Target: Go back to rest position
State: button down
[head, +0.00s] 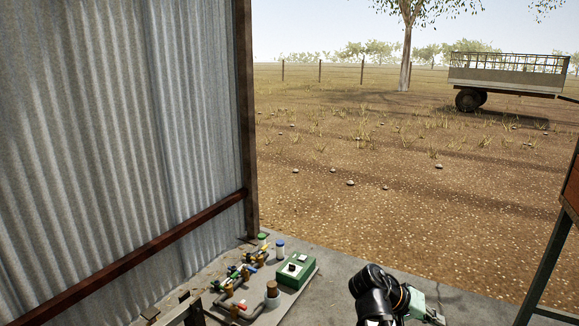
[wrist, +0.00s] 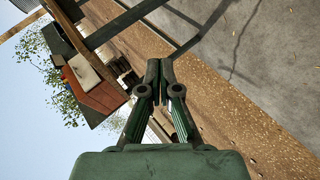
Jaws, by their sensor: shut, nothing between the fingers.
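My gripper (wrist: 166,68) is shut and empty in the wrist view, its two dark green fingers meeting at the tips. In the head view my black arm and the pale green gripper body (head: 418,303) show at the bottom, right of the middle, above the concrete floor. The gripper is apart from the fittings on its left. Its fingertips are hard to make out in the head view.
A board (head: 262,300) at the lower left bears a green box (head: 296,270) and pipes with valves. Small bottles (head: 280,249) stand behind. A corrugated wall (head: 120,130) closes the left. A dark post (head: 548,250) stands at right. The concrete (head: 345,268) between is clear.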

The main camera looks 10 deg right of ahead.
jog(key=s+a+f+n+y+p, duration=0.1)
jog(key=a+f+n+y+p, duration=0.2)
jog(key=a+f+p, duration=0.45)
jog(key=s+a+f+n+y+p, duration=0.25)
jog(key=a+f, duration=0.25)
jog(key=f, duration=0.6)
jog(key=s+a+f+g+y+p, duration=0.1)
jog(key=s+a+f+y+p, duration=0.1)
jog(key=s+a, duration=0.3)
jog(key=s+a+f+g+y+p, duration=0.1)
jog(key=s+a+f+p, duration=0.3)
jog(key=s, duration=0.5)
jog(key=s+a+f+n+g+y+p, duration=0.1)
jog(key=s+a+f+g+y+p, duration=0.1)
jog(key=s+a+p, duration=0.3)
jog(key=shift+s+a+f+y, duration=0.35)
jog(key=shift+s+a+f, duration=0.5)
jog(key=shift+s, duration=0.3)
